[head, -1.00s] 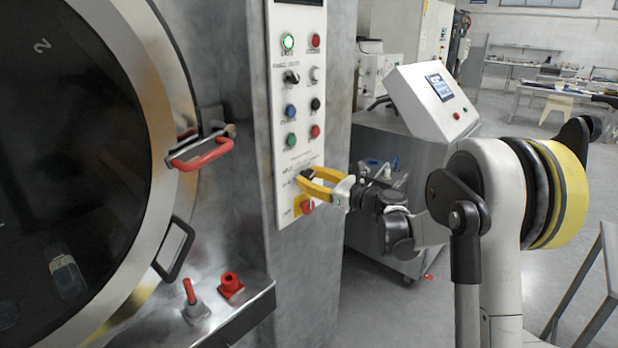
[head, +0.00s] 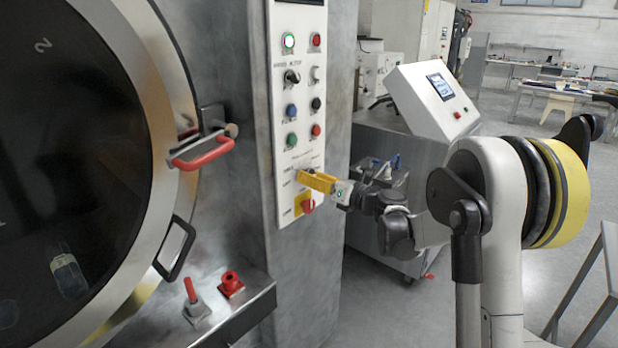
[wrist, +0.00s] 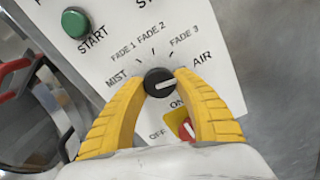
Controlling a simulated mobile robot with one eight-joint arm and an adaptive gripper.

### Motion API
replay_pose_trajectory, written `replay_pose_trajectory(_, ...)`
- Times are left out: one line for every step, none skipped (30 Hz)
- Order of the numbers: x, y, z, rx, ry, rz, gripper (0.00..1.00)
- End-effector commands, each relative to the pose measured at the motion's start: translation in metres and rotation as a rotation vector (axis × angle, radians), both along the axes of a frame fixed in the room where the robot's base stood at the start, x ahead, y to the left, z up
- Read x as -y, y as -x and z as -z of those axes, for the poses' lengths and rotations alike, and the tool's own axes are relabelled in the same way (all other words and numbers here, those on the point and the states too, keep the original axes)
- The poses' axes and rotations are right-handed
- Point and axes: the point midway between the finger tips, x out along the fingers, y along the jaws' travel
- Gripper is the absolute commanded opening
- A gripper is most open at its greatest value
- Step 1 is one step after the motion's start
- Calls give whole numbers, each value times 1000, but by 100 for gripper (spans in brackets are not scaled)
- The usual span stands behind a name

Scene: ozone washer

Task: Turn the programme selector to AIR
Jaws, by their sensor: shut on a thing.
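The programme selector is a small round black knob (wrist: 159,83) with a white line across it, in the middle of the wrist view. Printed around it are MIST at left, FADE 1, FADE 2 and FADE 3 above, and AIR (wrist: 203,58) at upper right. The white line lies nearly level, its right end tipped slightly up towards the AIR side; I cannot tell which end is the pointer. My gripper (wrist: 158,88) is shut on the knob, one yellow finger on each side. In the head view my gripper (head: 302,177) is at the panel and hides the knob.
Just below the selector is a red ON/OFF switch (wrist: 185,127) on a yellow plate, close to the right finger. A green START button (wrist: 75,23) is at upper left. The washer door's red handle (head: 201,152) stands out left of the panel (head: 285,215).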

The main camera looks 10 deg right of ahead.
Motion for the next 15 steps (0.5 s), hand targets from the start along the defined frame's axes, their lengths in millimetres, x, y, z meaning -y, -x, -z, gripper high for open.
replay_pose_trajectory(0, 1, 1, -2, 0, -1, 4)
replay_pose_trajectory(0, 1, 1, -3, -1, -1, 4)
replay_pose_trajectory(0, 1, 1, -3, -1, -1, 4)
replay_pose_trajectory(0, 1, 1, -3, -1, -1, 4)
replay_pose_trajectory(0, 1, 1, -3, -1, -1, 4)
replay_pose_trajectory(0, 1, 1, -2, -1, -2, 4)
replay_pose_trajectory(0, 1, 1, -2, -1, -2, 4)
replay_pose_trajectory(0, 1, 1, -2, -1, -2, 4)
replay_pose_trajectory(0, 1, 1, -2, -1, -2, 4)
replay_pose_trajectory(0, 1, 1, -2, -1, -2, 4)
replay_pose_trajectory(0, 1, 1, -2, -1, -2, 40)
replay_pose_trajectory(0, 1, 1, -2, -1, -1, 53)
replay_pose_trajectory(0, 0, 1, -2, -1, -1, 58)
replay_pose_trajectory(0, 0, 1, -2, -1, -1, 58)
replay_pose_trajectory(0, 0, 1, -2, -1, -1, 58)
